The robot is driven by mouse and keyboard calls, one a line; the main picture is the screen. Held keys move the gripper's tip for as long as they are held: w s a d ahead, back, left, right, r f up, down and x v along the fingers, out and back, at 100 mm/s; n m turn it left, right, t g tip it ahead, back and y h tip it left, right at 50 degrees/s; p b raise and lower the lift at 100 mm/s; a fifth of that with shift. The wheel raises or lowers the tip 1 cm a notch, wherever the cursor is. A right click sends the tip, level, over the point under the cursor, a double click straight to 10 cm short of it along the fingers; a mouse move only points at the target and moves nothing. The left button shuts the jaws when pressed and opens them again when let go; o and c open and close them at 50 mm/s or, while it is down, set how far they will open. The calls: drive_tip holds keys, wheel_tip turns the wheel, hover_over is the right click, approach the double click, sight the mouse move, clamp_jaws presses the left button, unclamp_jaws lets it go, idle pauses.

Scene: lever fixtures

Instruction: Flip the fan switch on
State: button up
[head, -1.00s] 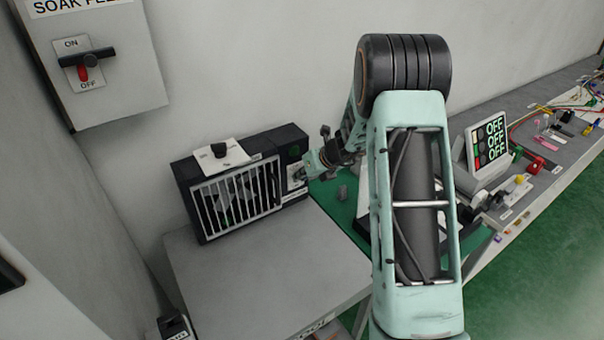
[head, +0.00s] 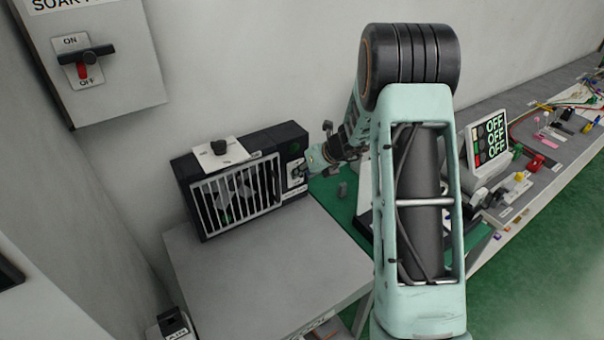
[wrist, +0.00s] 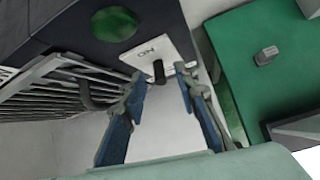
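The fan unit is a dark box with a barred grille (head: 238,196) on a grey table. Its right face carries a white switch plate (wrist: 170,47) with a dark toggle lever (wrist: 158,71). The plate's lettering looks upside down in the wrist view and reads as ON; the lever sits at the plate's end away from it. A round dark green disc (wrist: 114,23) is beside the plate. My gripper (wrist: 159,75) is open, with one finger on each side of the lever and gaps visible. In the head view my gripper (head: 308,166) is at the switch face and partly hides it.
The grey table top (head: 270,265) in front is clear. A wall box with an ON/OFF lever (head: 86,57) hangs left. A display reading OFF (head: 490,138) stands right.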

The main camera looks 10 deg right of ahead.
drive_tip(key=v, duration=1)
drive_tip(key=shift+s+r, duration=0.15)
drive_tip(key=shift+s, duration=0.05)
drive_tip(key=shift+d, duration=0.1)
